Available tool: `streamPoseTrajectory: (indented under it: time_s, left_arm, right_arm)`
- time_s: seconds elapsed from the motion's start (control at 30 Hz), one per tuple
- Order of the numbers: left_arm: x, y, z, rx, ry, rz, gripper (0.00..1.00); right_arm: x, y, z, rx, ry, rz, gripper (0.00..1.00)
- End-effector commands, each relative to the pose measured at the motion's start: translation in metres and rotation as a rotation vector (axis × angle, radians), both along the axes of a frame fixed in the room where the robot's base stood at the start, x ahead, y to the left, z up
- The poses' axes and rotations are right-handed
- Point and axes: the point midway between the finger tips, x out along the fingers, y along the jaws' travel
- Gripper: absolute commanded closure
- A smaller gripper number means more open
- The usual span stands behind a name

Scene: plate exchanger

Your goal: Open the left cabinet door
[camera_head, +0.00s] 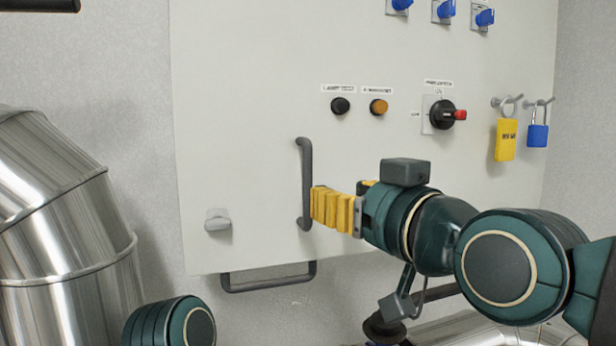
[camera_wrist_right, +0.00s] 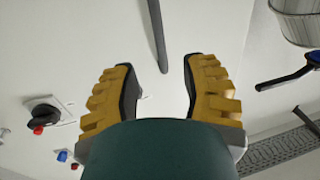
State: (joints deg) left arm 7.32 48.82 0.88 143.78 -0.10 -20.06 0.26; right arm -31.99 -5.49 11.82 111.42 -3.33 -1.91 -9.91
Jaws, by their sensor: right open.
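The white cabinet front (camera_head: 240,110) appears closed in the head view, and I see no gap along it. A grey vertical handle (camera_head: 306,160) stands on its lower part. My right gripper (camera_head: 314,207) reaches in from the right, with its yellow fingers at the lower half of this handle. In the right wrist view the gripper (camera_wrist_right: 160,68) is open, and the handle (camera_wrist_right: 157,35) runs down between the two fingertips. I cannot tell whether a finger touches it. My left gripper is not in view; only a piece of my left arm shows at the bottom.
A grey latch (camera_head: 217,220) sits left of the handle, and a horizontal grey bar (camera_head: 270,280) is below. Buttons, a rotary switch (camera_head: 442,115), a yellow tag (camera_head: 506,140) and a blue padlock (camera_head: 538,135) are to the right. Shiny metal ducting (camera_head: 65,220) stands at left.

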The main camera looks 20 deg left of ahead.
Motion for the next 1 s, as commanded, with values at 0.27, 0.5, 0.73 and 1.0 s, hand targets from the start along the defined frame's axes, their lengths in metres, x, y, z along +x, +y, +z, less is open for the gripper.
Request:
streamPoseTrajectory:
  time_s: [0.27, 0.5, 0.73, 1.0]
  left_arm:
    - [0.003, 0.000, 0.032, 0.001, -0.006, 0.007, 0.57]
    - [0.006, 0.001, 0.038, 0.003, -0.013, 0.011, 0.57]
    - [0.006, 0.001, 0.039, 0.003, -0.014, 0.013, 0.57]
    - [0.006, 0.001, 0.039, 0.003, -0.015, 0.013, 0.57]
  right_arm:
    - [0.037, 0.037, 0.003, 0.001, 0.004, 0.001, 0.56]
    - [0.060, 0.060, 0.002, 0.001, 0.001, -0.001, 0.56]
    - [0.069, 0.069, 0.001, 0.001, 0.001, -0.001, 0.56]
    - [0.070, 0.069, 0.001, 0.001, 0.001, -0.002, 0.53]
